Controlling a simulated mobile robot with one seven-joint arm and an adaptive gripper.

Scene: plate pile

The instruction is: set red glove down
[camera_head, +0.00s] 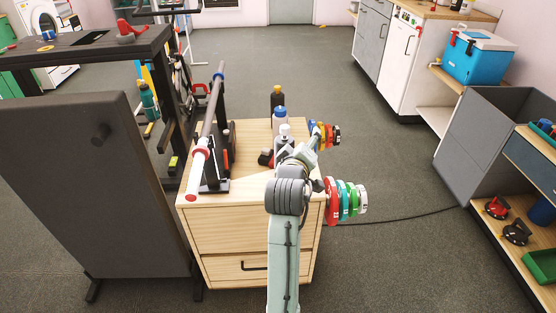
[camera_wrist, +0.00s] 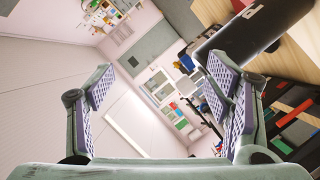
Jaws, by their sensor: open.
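A red thing (camera_head: 131,28), perhaps the red glove, lies on the dark bench top at the upper left; it is too small to be sure. My gripper (camera_wrist: 162,88) is open, with nothing between its two padded fingers. In the head view it is at the end of my arm above the wooden cabinet, partly hidden by my wrist and by things around it. The red thing is well away to the left and behind it. I cannot make out a glove in the wrist view.
The wooden cabinet (camera_head: 228,232) carries a barbell (camera_head: 210,125) on a rack and several bottles, one of them black (camera_head: 277,97). Coloured weight plates (camera_head: 346,200) hang at its right. A dark bottle (camera_wrist: 255,35) is close to my right finger. Open floor (camera_head: 400,250) lies to the right.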

